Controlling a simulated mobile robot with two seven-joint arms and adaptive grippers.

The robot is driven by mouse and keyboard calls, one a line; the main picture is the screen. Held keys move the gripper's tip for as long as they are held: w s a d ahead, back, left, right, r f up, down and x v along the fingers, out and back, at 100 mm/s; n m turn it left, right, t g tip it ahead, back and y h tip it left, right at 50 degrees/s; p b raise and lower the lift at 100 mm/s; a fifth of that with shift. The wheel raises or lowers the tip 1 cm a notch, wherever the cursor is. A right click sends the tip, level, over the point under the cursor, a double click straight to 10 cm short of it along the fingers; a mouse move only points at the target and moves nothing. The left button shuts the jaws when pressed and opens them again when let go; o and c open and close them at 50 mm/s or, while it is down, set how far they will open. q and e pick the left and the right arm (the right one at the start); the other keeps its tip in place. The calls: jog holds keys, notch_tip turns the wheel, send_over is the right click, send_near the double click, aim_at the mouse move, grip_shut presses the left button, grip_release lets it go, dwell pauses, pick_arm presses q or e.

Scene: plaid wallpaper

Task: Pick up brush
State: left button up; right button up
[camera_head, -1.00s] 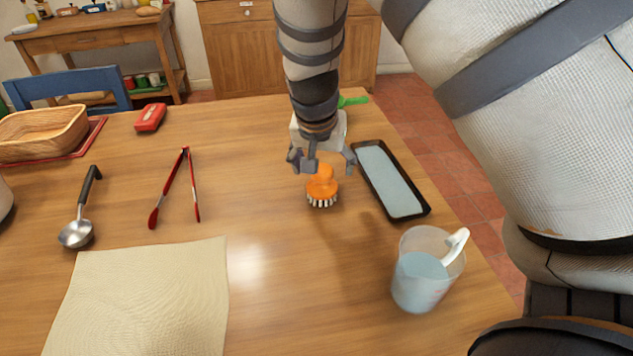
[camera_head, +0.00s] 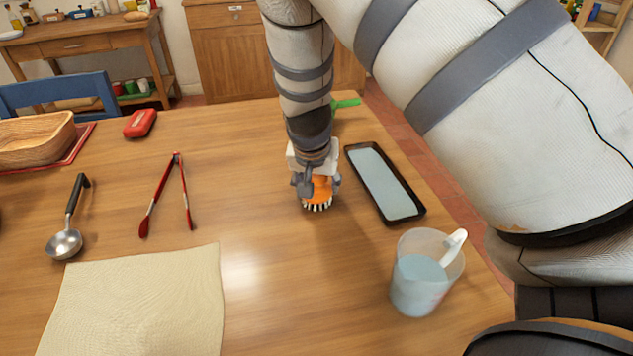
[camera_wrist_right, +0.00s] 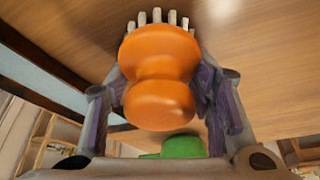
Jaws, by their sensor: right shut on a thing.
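The brush (camera_head: 321,193) has an orange knob-shaped body and white bristles that point down. It is on or just above the wooden table; I cannot tell which. My right gripper (camera_head: 317,186) comes down from above and is shut on the brush. In the right wrist view the orange brush (camera_wrist_right: 160,75) sits between the two fingers of the right gripper (camera_wrist_right: 163,100), with the bristles at the top of the picture. The fingers and the wrist hide part of the brush in the head view. My left gripper is not in view.
A black tray (camera_head: 417,211) with a pale inside lies right of the brush. A measuring jug (camera_head: 420,285) with bluish liquid stands nearer. Red tongs (camera_head: 165,190), a ladle (camera_head: 66,240) and a cream cloth (camera_head: 140,310) lie left. A green item (camera_head: 346,103) is behind my arm.

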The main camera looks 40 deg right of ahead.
notch_tip(320, 180, up, 4)
jog(key=shift+w+f, duration=0.1)
jog(key=s+a+r+p, duration=0.1)
jog(key=s+r+p, duration=0.1)
jog(key=s+r, duration=0.7)
jog(key=s, duration=0.5)
jog(key=shift+a, duration=0.25)
jog(key=o, duration=0.6)
jog(key=shift+s+r, duration=0.1)
jog(key=c, duration=0.4)
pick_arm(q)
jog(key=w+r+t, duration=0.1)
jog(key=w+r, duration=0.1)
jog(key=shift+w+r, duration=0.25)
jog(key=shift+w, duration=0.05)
pick_arm(e)
jog(key=shift+c, duration=0.2)
